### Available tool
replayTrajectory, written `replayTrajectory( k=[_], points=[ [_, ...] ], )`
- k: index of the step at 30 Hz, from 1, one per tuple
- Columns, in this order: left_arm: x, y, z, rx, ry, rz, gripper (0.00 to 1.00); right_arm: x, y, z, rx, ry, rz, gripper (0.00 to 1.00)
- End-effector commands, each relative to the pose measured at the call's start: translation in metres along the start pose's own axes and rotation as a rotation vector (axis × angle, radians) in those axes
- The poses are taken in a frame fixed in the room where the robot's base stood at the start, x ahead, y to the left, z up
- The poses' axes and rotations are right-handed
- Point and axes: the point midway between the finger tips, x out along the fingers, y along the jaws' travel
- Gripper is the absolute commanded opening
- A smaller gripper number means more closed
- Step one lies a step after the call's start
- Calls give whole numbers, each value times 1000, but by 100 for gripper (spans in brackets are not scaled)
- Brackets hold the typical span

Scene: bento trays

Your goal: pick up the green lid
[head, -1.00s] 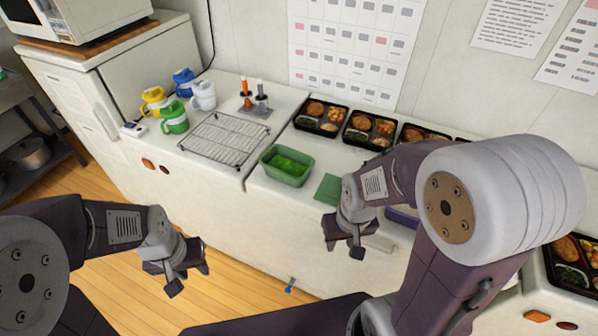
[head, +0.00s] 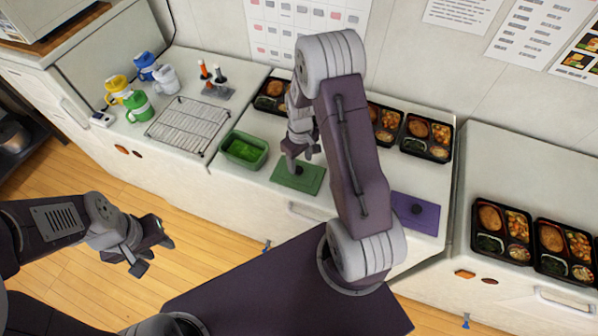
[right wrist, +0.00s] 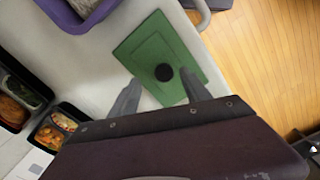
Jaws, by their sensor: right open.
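The green lid (head: 312,184) is a flat green rectangle with a black round knob, lying on the white counter to the right of the green container (head: 232,156). In the right wrist view the lid (right wrist: 143,52) lies ahead of the fingers, its knob (right wrist: 164,72) just beyond and between the tips. My right gripper (head: 303,158) is open and empty, above the lid in the head view; it also shows in the right wrist view (right wrist: 160,90). My left gripper (head: 152,257) is open and empty, over the floor in front of the counter.
A purple lid (head: 428,221) lies on the counter to the right, and a purple container (right wrist: 92,18) shows in the right wrist view. Several bento trays (head: 427,153) line the back. A wire rack (head: 165,135) and cups (head: 137,108) stand to the left.

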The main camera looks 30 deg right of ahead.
Motion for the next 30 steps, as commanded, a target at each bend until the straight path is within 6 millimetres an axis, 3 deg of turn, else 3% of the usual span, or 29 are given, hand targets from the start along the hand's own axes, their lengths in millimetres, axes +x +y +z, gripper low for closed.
replayTrajectory(
  k=[9, 17, 24, 30],
  points=[
    [-16, 0, -2, 0, 0, 0, 36, 44, -3, -1, 0, -2, -1, 56],
    [-15, 0, -2, 0, 0, 0, 36, 51, -2, -2, 1, 1, 1, 56],
    [-15, 0, -2, 0, 0, 0, 36, 51, -2, -1, 1, 1, 0, 0],
    [-15, 0, -2, 0, 0, 0, 36, 51, -2, -1, 1, 1, 0, 0]
  ],
)
